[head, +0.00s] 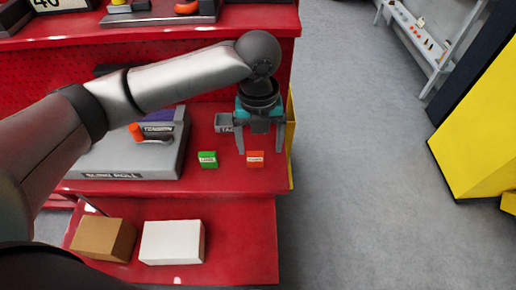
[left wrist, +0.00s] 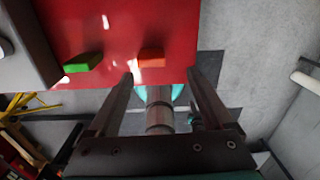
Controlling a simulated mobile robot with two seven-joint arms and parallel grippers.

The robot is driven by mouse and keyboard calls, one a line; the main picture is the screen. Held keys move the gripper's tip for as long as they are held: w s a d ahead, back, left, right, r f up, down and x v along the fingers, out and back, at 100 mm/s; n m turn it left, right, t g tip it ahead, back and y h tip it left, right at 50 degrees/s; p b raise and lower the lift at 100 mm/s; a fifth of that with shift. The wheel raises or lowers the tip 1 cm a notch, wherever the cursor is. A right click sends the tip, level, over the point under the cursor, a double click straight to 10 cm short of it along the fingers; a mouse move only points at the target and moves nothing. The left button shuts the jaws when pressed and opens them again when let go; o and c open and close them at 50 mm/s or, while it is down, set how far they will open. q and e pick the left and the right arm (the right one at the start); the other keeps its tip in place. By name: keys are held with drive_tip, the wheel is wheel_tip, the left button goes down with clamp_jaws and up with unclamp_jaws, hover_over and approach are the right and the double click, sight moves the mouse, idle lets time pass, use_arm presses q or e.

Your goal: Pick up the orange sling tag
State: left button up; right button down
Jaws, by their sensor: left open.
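The orange sling tag (head: 255,159) lies on the red shelf near its right front part, with a small white label. In the left wrist view the orange tag (left wrist: 152,57) shows on the red surface, ahead of the fingertips and between their lines. My left gripper (head: 260,148) is open and empty, pointing down over the shelf at the orange tag. Its two fingers also show in the left wrist view (left wrist: 160,78), apart from the tag. My right gripper is not in view.
A green tag (head: 208,159) lies just left of the orange one. A grey device (head: 115,165) with an orange knob stands further left. A brown box (head: 103,238) and a white box (head: 172,242) sit on the lower shelf. A yellow panel (head: 290,135) borders the shelf's right edge.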

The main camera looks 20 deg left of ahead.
sight(255, 153)
use_arm(q)
drive_tip(key=shift+w+a+r, duration=0.2)
drive_tip(key=shift+w+a, duration=0.05)
drive_tip(key=shift+a, duration=0.05)
drive_tip(key=shift+w+a+f+m, duration=0.1)
drive_tip(key=shift+f+m, duration=0.05)
drive_tip(key=shift+m, duration=0.15)
drive_tip(key=f, duration=0.4)
drive_tip(key=f+b, duration=0.1)
drive_tip(key=f, duration=0.2)
drive_tip(key=shift+a, duration=0.25)
clamp_jaws()
